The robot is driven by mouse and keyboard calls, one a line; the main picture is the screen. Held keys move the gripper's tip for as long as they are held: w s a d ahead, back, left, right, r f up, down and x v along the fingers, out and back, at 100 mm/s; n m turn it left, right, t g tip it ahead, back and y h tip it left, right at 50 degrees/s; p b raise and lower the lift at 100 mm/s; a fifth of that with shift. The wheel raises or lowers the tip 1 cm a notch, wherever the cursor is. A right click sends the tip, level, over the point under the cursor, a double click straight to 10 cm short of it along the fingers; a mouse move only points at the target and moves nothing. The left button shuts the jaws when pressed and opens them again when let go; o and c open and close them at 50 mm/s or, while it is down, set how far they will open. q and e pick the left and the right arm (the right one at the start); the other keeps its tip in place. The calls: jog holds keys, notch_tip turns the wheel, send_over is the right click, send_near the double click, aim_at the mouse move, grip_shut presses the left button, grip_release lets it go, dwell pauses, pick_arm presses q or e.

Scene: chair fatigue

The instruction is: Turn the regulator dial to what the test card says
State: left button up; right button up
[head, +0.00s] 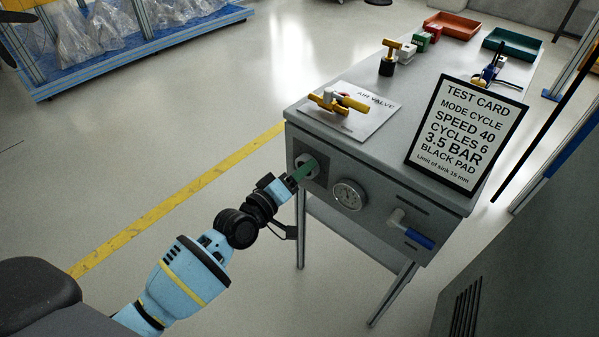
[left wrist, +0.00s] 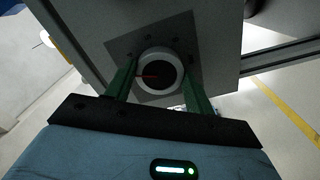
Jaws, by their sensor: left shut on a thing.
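The regulator dial (left wrist: 155,76) is a round dark knob with a pale rim and a red pointer line, on a dark square plate at the left of the bench front. My left gripper (head: 302,172) reaches it from the left in the head view; its green fingers (left wrist: 160,88) are shut on the dial's two sides in the left wrist view. The pointer points left in that view. The test card (head: 466,134) stands on the bench top and reads 3.5 BAR among its lines. A round gauge (head: 349,195) sits right of the dial; its reading is too small to tell. My right gripper is not in view.
The grey bench (head: 372,172) carries a yellow-handled air valve (head: 338,101) on a plate. A blue-handled lever (head: 412,230) juts from its front at the right. Trays and small fittings stand at the back. Open floor lies left of the bench, with a yellow line (head: 180,197).

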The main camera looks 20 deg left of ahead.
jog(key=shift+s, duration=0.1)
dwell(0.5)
pick_arm(q)
jog(key=o, duration=1)
jog(key=shift+c, duration=0.2)
jog(key=shift+s, duration=0.1)
jog(key=p+v, duration=0.1)
jog(key=v, duration=0.6)
jog(key=shift+s+a, duration=0.15)
jog(key=shift+s, duration=0.15)
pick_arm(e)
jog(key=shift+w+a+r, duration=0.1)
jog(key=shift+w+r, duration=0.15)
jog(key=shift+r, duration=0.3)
